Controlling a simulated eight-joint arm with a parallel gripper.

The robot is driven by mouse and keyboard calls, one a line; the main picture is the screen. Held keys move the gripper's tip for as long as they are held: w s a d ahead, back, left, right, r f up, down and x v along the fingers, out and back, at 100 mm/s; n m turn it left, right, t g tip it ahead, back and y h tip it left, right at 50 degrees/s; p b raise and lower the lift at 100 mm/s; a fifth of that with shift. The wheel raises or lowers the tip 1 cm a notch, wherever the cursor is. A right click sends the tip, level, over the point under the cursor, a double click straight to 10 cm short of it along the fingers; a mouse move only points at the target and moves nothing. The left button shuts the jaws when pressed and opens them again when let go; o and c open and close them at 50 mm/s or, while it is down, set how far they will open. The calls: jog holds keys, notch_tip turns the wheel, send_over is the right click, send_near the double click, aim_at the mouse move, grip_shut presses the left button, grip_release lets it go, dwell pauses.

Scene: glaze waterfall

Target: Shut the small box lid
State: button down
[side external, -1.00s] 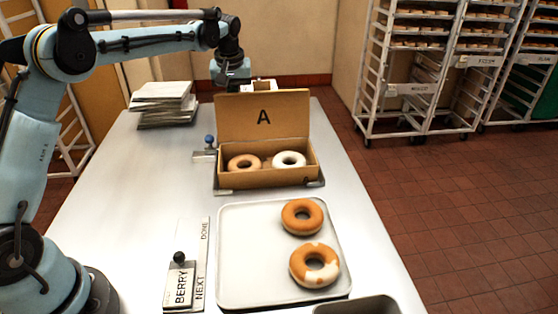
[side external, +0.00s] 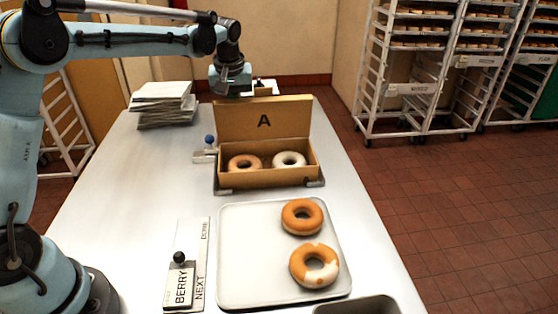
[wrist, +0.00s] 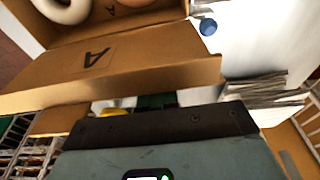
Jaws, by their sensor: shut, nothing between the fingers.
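The small cardboard box (side external: 268,179) stands open on the table with two ring donuts inside, one brown (side external: 245,162) and one white (side external: 290,159). In the wrist view the lid (wrist: 165,55) crosses just in front of the gripper. Whether they touch I cannot tell.
A tray (side external: 245,270) with two donuts lies in front of the box. A blue-knobbed fitting (side external: 209,141) sits left of the box, and a stack of flat boxes (side external: 162,105) behind it. A BERRY sign block (side external: 181,286) stands front left.

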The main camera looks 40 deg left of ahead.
aim_at(233, 103)
jog(key=s+d, duration=0.3)
jog(key=shift+s+d, duration=0.35)
dwell(0.7)
dwell(0.5)
jog(key=shift+r, duration=3.05)
jog(key=s+d+f+m+t, duration=0.1)
jog(key=s+d+m+t, duration=0.1)
jog(key=s, duration=0.4)
jog(key=s+d+f+m+t+h, duration=0.1)
jog(key=s+d+f+m, duration=0.1)
jog(key=s+m, duration=0.2)
jog(key=s+d+f+m+t, duration=0.1)
jog(key=s+f+m+t, duration=0.1)
jog(key=s, duration=0.6)
jog(key=shift+d+m+t+h, duration=0.3)
jog(key=shift+d+m, duration=0.1)
jog(key=shift+m, duration=0.1)
